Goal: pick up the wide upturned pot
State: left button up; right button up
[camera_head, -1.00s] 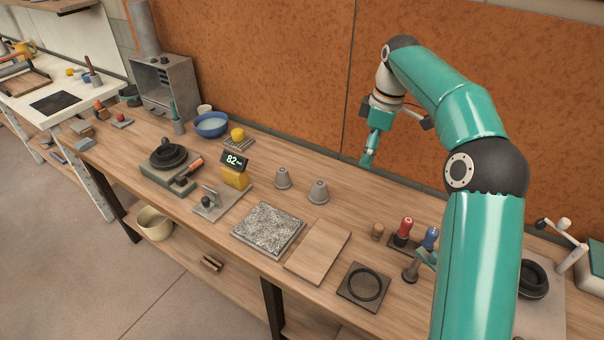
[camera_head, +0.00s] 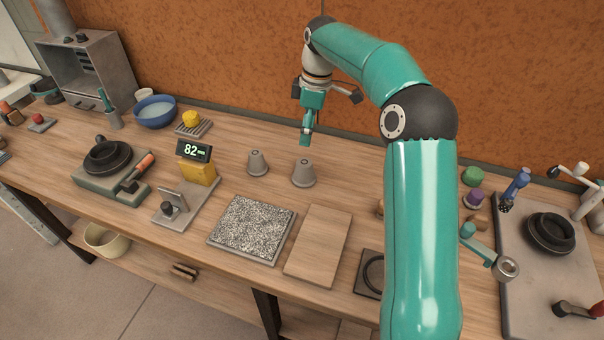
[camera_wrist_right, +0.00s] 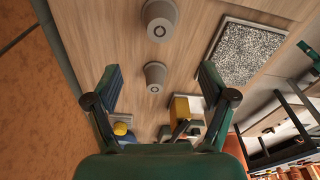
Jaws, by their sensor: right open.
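Two grey upturned pots stand on the wooden bench. The wide upturned pot (camera_head: 303,173) is the right one in the head view and lies at the top of the right wrist view (camera_wrist_right: 160,20). The narrower pot (camera_head: 258,163) stands to its left; in the wrist view (camera_wrist_right: 154,76) it shows between the fingers but beyond them. My right gripper (camera_head: 305,141) is open and empty, pointing down above and behind the wide pot, apart from it; its spread fingers also show in the wrist view (camera_wrist_right: 160,78). My left gripper is not in view.
A speckled slab (camera_head: 252,228) and wooden board (camera_head: 318,245) lie in front of the pots. The orange wall panel (camera_head: 230,55) rises behind the bench. Bench around the pots is clear.

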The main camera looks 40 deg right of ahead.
send_over(304, 162)
notch_tip(304, 162, down, 7)
jog(key=shift+r, duration=0.15)
jog(key=shift+f+p, duration=0.5)
jog(key=shift+f, duration=2.55)
jog(key=c, duration=1.3)
jog(key=shift+r, duration=0.1)
